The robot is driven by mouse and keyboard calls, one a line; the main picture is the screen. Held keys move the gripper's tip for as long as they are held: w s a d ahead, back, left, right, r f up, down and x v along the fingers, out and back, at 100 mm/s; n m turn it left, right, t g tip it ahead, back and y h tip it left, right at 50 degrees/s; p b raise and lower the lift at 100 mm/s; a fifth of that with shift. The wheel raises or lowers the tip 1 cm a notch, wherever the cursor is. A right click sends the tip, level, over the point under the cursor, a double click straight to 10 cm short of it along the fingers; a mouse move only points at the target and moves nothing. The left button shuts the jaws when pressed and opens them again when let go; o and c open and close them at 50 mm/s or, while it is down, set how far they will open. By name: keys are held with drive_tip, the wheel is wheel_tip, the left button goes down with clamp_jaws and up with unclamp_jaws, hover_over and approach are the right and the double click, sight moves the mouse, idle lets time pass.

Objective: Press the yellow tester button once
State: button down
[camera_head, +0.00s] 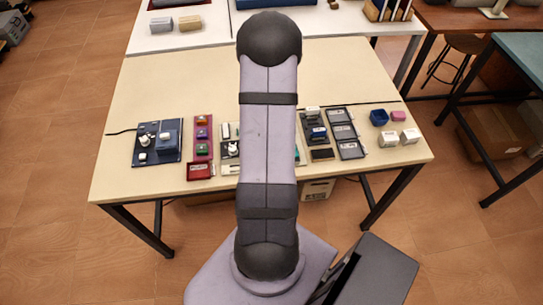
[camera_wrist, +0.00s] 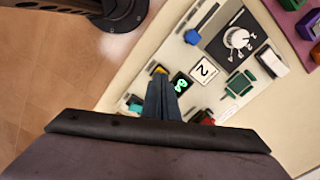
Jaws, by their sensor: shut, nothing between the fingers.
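In the wrist view, my gripper (camera_wrist: 161,76) is shut and empty, its two fingers together. A small yellow part (camera_wrist: 159,69), seemingly the yellow button, shows just past the fingertips and is mostly hidden by them. I cannot tell whether the fingers touch it. It sits on a pale tester board (camera_wrist: 222,102). Beside it are a dark display with a green lit digit (camera_wrist: 181,84) and a white card marked 2 (camera_wrist: 204,70). In the head view my arm hides the gripper and most of the board; its dial (camera_head: 232,148) shows at the arm's left.
The board also carries a blue part (camera_wrist: 193,37), a white dial knob (camera_wrist: 237,39), a green part (camera_wrist: 240,84) and a red part (camera_wrist: 207,118). On the table (camera_head: 120,185), a blue panel (camera_head: 160,142) and red strip (camera_head: 203,140) stand left, black trays (camera_head: 342,132) right.

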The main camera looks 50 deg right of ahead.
wheel_tip(320, 180, up, 6)
drive_tip(key=p, duration=0.4)
drive_tip(key=shift+f, duration=0.1)
